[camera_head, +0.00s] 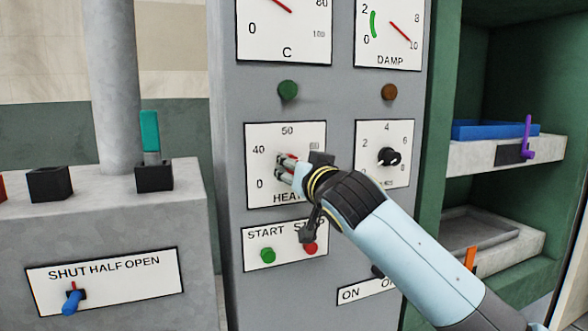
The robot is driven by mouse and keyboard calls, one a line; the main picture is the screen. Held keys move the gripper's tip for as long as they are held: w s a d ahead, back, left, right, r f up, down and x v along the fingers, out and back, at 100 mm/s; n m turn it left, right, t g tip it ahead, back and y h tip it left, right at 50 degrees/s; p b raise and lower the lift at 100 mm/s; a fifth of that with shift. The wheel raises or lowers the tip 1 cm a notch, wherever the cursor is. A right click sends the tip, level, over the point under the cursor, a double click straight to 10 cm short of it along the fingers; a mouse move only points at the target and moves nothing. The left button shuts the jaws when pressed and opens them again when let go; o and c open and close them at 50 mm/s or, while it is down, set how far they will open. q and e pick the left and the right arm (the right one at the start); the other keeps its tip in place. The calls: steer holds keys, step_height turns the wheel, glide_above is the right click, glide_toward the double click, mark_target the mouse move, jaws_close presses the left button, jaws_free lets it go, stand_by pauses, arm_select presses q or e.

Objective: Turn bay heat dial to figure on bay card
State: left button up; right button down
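The heat dial plate (258,140) is a white square on the grey column, with 0, 40 and 50 readable and the lettering "HEA" at its foot. My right gripper (286,169) comes in from the lower right, with its fingertips over the middle of this plate. I see no bay card that I can make out. My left gripper is not in view.
A second dial (388,157) with a black knob sits right of the heat plate. Below are a green start button (267,256) and a red stop button (310,248), close under my wrist. Gauges are above. A shelf with a blue tray (495,130) stands right.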

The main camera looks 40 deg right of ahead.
steer(key=shift+f, duration=0.4)
steer(key=c, duration=0.9)
jaws_free()
steer(key=shift+d, duration=0.1)
steer(key=shift+c, duration=0.2)
steer(key=shift+a+r, duration=0.2)
steer(key=shift+r, duration=0.05)
steer(key=v, duration=1.2)
steer(key=shift+s, duration=0.1)
